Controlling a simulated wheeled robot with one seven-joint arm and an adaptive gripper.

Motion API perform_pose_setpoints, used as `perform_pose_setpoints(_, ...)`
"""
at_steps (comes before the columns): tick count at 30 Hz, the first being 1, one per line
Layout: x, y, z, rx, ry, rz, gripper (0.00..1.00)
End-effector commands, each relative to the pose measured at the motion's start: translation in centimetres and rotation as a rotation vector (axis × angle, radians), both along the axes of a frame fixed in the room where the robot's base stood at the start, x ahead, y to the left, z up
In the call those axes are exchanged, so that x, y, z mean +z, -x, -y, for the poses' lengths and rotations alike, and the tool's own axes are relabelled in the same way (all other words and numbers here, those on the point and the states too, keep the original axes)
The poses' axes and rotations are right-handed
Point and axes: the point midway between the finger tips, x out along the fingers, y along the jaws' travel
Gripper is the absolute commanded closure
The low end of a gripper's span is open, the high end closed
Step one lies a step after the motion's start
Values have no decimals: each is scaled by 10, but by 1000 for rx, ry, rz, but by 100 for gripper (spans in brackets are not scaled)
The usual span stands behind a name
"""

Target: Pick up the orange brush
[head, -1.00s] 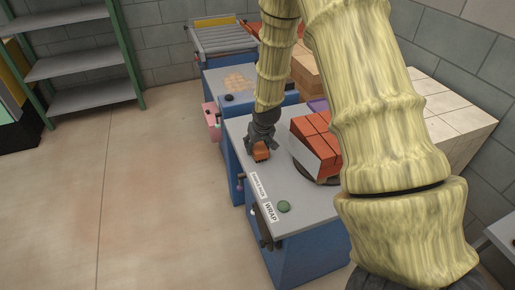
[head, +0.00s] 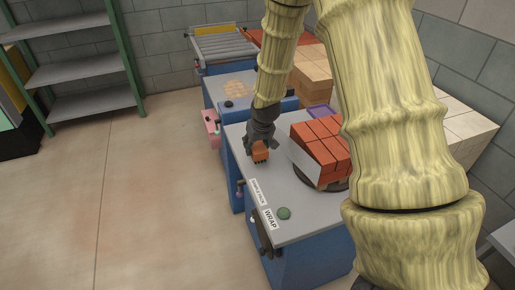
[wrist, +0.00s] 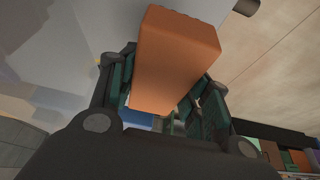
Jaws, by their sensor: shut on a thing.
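The orange brush (head: 260,152) is a small orange block-shaped thing held at the end of my arm, over the grey top of the wrapping station (head: 245,178). In the wrist view its orange body (wrist: 172,60) sits between the two fingers and sticks out past them. My gripper (head: 261,140) is shut on it; the fingers also show in the wrist view (wrist: 165,98). The underside of the brush is hidden, and I cannot tell from the head view how far it is above the top.
A stack of red bricks (head: 322,142) on a dark round plate stands just right of my gripper. A pink box (head: 211,125) hangs at the left. Open floor (head: 160,200) lies left.

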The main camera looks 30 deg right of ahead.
Motion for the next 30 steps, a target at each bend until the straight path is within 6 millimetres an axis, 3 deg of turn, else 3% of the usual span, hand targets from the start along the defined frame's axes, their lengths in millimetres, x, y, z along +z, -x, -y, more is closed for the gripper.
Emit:
perform_pose_setpoints(16, 9, 85, -80, 1, 2, 0, 79)
perform_pose_setpoints(22, 12, 100, -95, 1, 1, 0, 79)
perform_pose_setpoints(30, 13, 106, -100, 0, 0, 0, 79)
